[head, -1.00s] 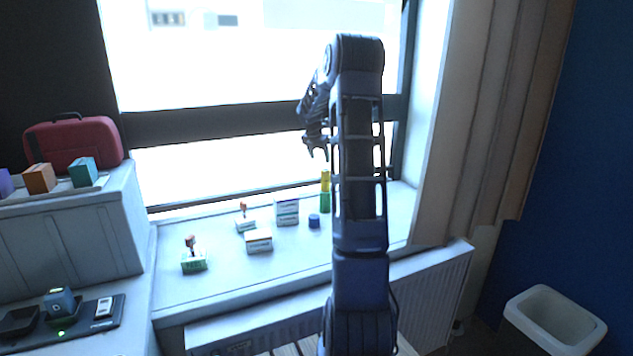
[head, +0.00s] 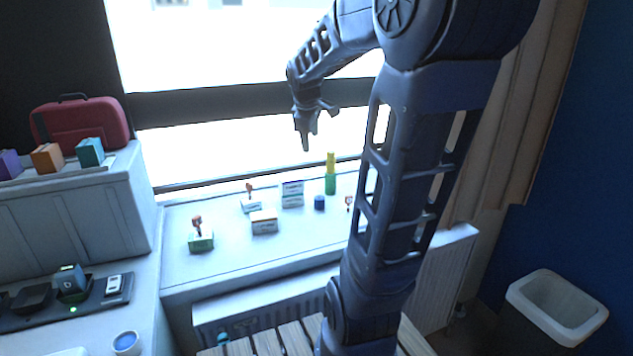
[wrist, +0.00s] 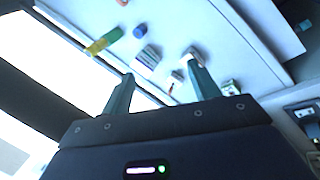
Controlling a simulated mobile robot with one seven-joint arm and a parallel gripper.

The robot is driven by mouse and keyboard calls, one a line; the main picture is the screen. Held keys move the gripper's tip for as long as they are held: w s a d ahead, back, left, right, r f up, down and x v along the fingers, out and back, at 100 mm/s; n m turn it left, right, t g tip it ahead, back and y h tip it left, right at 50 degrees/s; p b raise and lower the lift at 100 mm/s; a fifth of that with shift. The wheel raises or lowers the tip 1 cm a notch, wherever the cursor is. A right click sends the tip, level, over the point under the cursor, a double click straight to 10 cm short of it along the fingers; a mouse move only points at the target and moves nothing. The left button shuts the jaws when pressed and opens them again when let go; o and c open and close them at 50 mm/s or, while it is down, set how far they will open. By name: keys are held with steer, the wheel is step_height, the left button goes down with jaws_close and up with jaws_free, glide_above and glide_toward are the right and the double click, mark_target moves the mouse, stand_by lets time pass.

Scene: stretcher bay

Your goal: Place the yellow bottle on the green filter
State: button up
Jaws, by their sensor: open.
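The yellow bottle (head: 330,162) is narrow and upright, and appears to stand on top of the green filter (head: 330,184), a slightly wider cylinder near the back of the windowsill. In the wrist view the yellow bottle (wrist: 96,47) and green filter (wrist: 112,37) line up end to end at the upper left. My gripper (head: 314,128) is open and empty, in the air in front of the window, higher than the bottle and slightly left of it in the head view. Its two fingers (wrist: 160,85) show apart in the wrist view with nothing between them.
A blue cylinder (head: 319,203) stands just left of the filter. Several small boxes (head: 264,222) and a stamp-like item on a green box (head: 201,240) stand farther left on the windowsill (head: 235,270). The sill's front strip is clear. A white bin (head: 556,306) is at right.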

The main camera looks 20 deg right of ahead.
steer(key=s+a+f+m, duration=0.1)
steer(key=s+a+m, duration=0.1)
steer(key=s, duration=0.4)
steer(key=s+a+f+m+y, duration=0.1)
steer(key=s+a+f+m, duration=0.1)
steer(key=s+m, duration=0.2)
steer(key=s+a+f+m+y, duration=0.1)
steer(key=s+a+f+m, duration=0.1)
steer(key=s, duration=0.7)
steer(key=shift+m+t, duration=0.4)
steer(key=shift+m, duration=0.4)
